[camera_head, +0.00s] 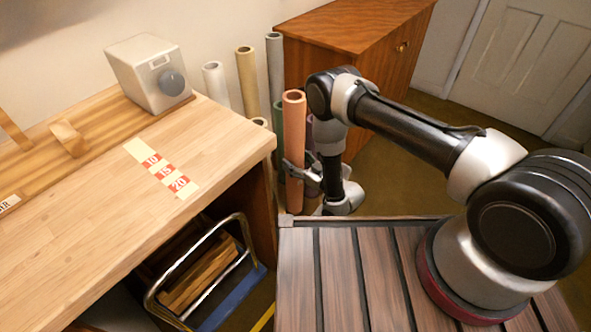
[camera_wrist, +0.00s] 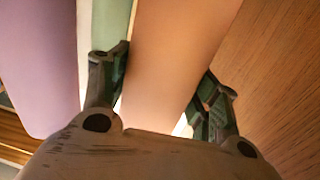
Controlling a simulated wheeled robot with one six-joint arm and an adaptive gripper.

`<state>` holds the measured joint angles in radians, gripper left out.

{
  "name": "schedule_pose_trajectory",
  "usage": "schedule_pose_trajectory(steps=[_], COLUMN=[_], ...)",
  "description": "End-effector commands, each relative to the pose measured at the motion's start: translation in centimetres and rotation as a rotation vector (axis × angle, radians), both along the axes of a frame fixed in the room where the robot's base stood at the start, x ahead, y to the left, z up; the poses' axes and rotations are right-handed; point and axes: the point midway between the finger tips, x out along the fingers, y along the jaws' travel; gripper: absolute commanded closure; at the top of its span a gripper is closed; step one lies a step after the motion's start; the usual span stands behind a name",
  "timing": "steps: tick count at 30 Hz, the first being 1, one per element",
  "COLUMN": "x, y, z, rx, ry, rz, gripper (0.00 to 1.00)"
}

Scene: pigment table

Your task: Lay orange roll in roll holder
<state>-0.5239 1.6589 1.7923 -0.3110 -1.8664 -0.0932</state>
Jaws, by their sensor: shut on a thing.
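The orange roll (camera_head: 294,130) stands upright beyond the far right corner of the wooden table, among other rolls. My gripper (camera_head: 300,173) is shut on it, low down, with the arm reaching down to its right. In the wrist view the orange roll (camera_wrist: 172,50) runs between the two fingers of my gripper (camera_wrist: 158,78). Wooden blocks (camera_head: 68,138) at the table's left back look like part of the roll holder; the rest is out of frame.
Other upright rolls, white (camera_head: 215,84), yellow (camera_head: 247,85) and grey (camera_head: 275,70), stand close behind. A lilac roll (camera_wrist: 38,60) is near my left finger. A brown cabinet (camera_head: 350,28) stands right.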

Motion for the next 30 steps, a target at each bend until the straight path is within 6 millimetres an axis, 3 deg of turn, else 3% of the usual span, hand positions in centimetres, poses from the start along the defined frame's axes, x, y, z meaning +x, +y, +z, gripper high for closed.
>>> schedule_pose_trajectory(steps=[15, 25, 30], x=[0.0, 0.1, 1.6], y=[0.0, -0.1, -1.7], z=[4.7, 4.9, 6.6], rx=[0.002, 0.001, -0.003], ry=[-0.003, -0.002, -0.004], rz=[0.0, -0.003, -0.058], gripper=[0.68, 0.68, 0.68])
